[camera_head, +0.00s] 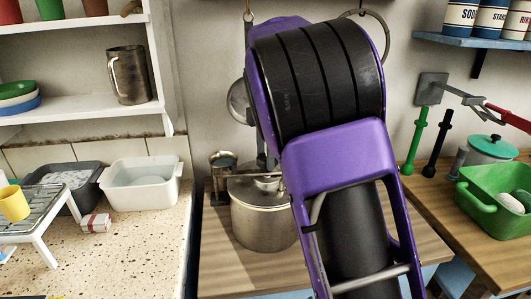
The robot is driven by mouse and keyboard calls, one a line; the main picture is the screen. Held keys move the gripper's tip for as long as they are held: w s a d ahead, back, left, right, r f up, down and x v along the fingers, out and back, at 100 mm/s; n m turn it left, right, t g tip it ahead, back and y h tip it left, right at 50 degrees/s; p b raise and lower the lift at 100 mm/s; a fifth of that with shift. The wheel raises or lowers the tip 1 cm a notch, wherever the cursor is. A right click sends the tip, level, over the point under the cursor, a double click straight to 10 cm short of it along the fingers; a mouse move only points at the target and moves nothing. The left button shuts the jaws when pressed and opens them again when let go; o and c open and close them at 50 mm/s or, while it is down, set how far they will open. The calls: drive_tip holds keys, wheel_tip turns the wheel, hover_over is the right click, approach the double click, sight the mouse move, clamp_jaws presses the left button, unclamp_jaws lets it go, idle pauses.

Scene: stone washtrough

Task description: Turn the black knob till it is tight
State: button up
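I cannot pick out a black knob with certainty. A slim black piece with a small rounded top (437,145) stands upright by the wall at the right, beside a similar green one (416,140). I cannot tell whether it is a knob or a handle. My purple and black arm fills the middle of the view and hides much of the back wall and worktop. My gripper does not show.
A steel pot (262,222) stands on the wooden worktop left of my arm. A green basin (490,202) and a lidded pot (491,149) are at the right. A white tub (140,190) and a white rack (48,190) stand on the speckled counter at the left.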

drive_tip(key=c, duration=0.7)
